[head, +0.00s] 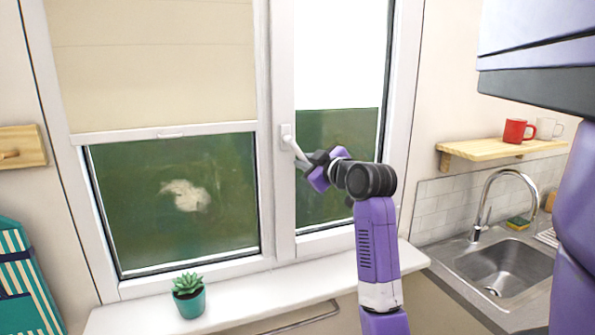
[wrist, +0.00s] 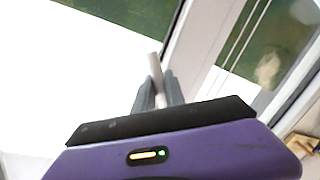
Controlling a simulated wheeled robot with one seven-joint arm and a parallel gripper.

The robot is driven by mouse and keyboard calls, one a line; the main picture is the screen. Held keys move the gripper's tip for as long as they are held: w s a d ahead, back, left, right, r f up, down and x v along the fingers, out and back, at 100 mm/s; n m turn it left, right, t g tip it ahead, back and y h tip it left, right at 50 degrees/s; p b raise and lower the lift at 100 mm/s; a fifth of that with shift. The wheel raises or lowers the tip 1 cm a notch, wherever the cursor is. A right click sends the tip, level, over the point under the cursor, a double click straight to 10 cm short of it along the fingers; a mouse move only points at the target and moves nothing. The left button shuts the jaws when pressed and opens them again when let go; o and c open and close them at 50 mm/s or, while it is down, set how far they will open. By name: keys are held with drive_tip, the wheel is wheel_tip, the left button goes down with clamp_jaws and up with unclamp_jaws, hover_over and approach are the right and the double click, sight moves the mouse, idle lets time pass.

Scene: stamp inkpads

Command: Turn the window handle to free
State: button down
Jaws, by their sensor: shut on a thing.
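The white window handle (head: 294,146) is on the left frame of the right window sash. Its lever slants down to the right from its base plate. My gripper (head: 311,164) is at the lever's lower end and shut on it. In the wrist view the pale lever (wrist: 154,68) lies between the two grey fingers of my gripper (wrist: 158,88). The fingers and wrist hide the end of the lever. The right sash (head: 285,210) looks closed against its frame.
A potted succulent (head: 188,297) stands on the white sill (head: 262,305) below the left pane. A beige blind (head: 155,70) covers the upper left pane. At right are a wooden shelf (head: 490,148) with a red mug (head: 517,131), a sink (head: 500,265) and a tap (head: 483,205).

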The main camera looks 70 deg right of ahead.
drive_tip(key=n, duration=0.1)
drive_tip(key=s+d+r+n, duration=0.1)
drive_tip(key=shift+s+r+n+g, duration=0.1)
drive_tip(key=shift+r+n+g, duration=0.1)
drive_tip(key=shift+n+g, duration=0.15)
drive_tip(key=shift+s+d+r+n+g, duration=0.2)
drive_tip(key=shift+r+n, duration=0.2)
drive_tip(key=shift+n, duration=0.15)
drive_tip(key=shift+s+d+r+n+g, duration=0.1)
drive_tip(key=shift+s+r+n, duration=0.05)
drive_tip(key=shift+r+n, duration=0.3)
drive_tip(key=shift+s+d+r+n+g+h, duration=0.1)
drive_tip(key=shift+r+n+g+h, duration=0.1)
drive_tip(key=shift+r+n, duration=0.3)
drive_tip(key=shift+s+d+r+n+g+h, duration=0.1)
drive_tip(key=shift+r+n+g+h, duration=0.1)
drive_tip(key=shift+n, duration=0.45)
drive_tip(key=shift+s+r+n+g+h, duration=0.1)
drive_tip(key=shift+r+n+g+h, duration=0.2)
drive_tip(key=shift+r+n, duration=0.75)
drive_tip(key=shift+f, duration=0.15)
drive_tip(key=c, duration=1.4)
unclamp_jaws()
drive_tip(key=b+v, duration=0.1)
drive_tip(key=v, duration=0.6)
drive_tip(key=shift+s+a, duration=0.25)
